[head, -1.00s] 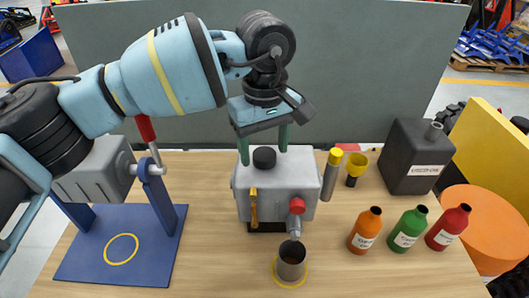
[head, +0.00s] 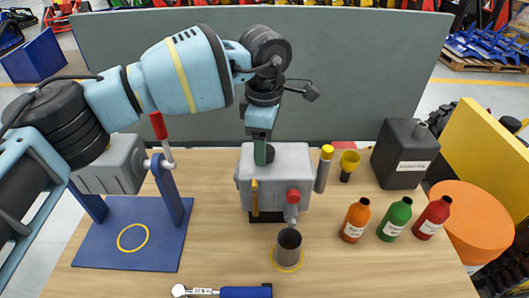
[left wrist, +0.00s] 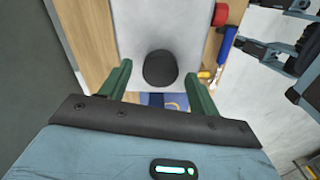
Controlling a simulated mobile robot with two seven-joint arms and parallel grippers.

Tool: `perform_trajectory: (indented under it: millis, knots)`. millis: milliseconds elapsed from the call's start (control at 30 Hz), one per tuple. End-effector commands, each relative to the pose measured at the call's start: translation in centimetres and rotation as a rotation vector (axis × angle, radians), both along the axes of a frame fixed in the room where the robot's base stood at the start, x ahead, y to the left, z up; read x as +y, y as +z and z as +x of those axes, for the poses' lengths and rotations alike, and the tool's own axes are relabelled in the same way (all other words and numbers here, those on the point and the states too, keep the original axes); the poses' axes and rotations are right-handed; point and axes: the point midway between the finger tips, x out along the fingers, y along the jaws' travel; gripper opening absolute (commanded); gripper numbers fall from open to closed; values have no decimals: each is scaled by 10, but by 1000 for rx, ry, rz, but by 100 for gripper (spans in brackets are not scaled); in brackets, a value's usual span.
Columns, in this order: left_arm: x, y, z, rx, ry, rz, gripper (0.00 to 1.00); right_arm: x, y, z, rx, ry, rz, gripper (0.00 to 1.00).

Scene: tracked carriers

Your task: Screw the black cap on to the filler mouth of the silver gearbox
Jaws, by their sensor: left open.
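The silver gearbox (head: 285,180) stands on the wooden table in the head view. The black cap (head: 269,154) sits on its top and is partly covered by a green finger; it also shows in the left wrist view (left wrist: 160,68). The filler mouth is not visible, so I cannot tell how the cap sits on it. My left gripper (head: 261,160) points down over the cap, seen edge-on. In the left wrist view, its two green fingers (left wrist: 157,72) are open, one on each side of the cap, with gaps visible. My right gripper is not in view.
A metal cup (head: 288,246) is in front. Orange (head: 355,220), green (head: 395,218) and red (head: 433,217) bottles and a dark canister (head: 405,155) stand to the right. A blue-handled tool (head: 245,292) lies at the front.

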Motion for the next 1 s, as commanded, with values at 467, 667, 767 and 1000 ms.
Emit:
perform_trajectory:
  millis: [467,667,767,1000]
  knots:
    - [1,-4,0,6,136,0,62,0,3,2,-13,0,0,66]
    - [1,-4,0,6,134,0,58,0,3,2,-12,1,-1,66]
    - [1,-4,0,6,134,0,45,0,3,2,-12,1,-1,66]
    - [1,-4,1,6,133,0,27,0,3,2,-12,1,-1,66]
